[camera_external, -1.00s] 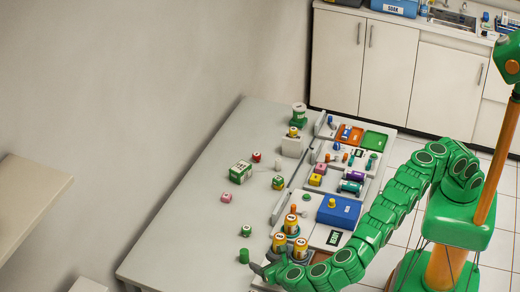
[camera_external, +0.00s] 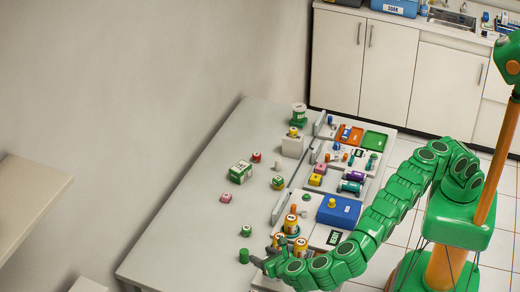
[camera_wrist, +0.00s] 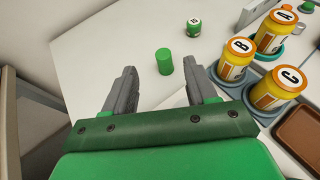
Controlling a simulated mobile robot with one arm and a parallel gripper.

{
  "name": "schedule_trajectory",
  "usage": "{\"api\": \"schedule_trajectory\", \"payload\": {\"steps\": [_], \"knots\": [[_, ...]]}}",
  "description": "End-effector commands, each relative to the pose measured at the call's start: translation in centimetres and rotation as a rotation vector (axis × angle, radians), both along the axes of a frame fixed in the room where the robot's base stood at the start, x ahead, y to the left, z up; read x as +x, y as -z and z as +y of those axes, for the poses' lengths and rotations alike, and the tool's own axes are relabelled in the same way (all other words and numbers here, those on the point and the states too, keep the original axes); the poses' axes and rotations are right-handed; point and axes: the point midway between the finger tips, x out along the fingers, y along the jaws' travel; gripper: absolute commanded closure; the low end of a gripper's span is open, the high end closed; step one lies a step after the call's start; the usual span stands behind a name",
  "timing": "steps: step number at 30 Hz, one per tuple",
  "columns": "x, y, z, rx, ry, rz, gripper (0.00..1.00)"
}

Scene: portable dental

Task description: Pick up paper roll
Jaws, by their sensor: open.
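A white roll-like item on a green base (camera_external: 299,113) stands at the table's far end. I cannot tell for sure which of these is the paper roll. My gripper (camera_external: 266,260) is open and low over the table, just right of the green cylinder. In the wrist view, the cylinder is ahead of and between the fingers of my gripper (camera_wrist: 161,86), with nothing held. Contact with the table is not clear.
Orange lettered jars (camera_wrist: 268,60) stand in a holder close to the right of my gripper. A green-and-white small pot (camera_wrist: 193,27) is beyond the cylinder. Trays and a blue box (camera_external: 338,212) line the table's right side.

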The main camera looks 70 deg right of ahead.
Motion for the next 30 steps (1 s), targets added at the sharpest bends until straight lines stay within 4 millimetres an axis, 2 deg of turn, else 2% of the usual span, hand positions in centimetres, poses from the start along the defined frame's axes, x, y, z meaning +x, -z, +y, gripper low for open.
{"api": "schedule_trajectory", "payload": {"steps": [3, 20, 27, 30], "knots": [[0.0, -1.8, 0.0, 0.002, 0.0, -0.001, 0.43], [3.7, -5.0, -0.5, 0.056, -0.148, -0.18, 0.43], [6.5, -6.5, -2.4, 0.088, -0.286, -0.28, 0.43], [7.5, -6.5, -3.8, 0.094, -0.343, -0.301, 0.43]]}}
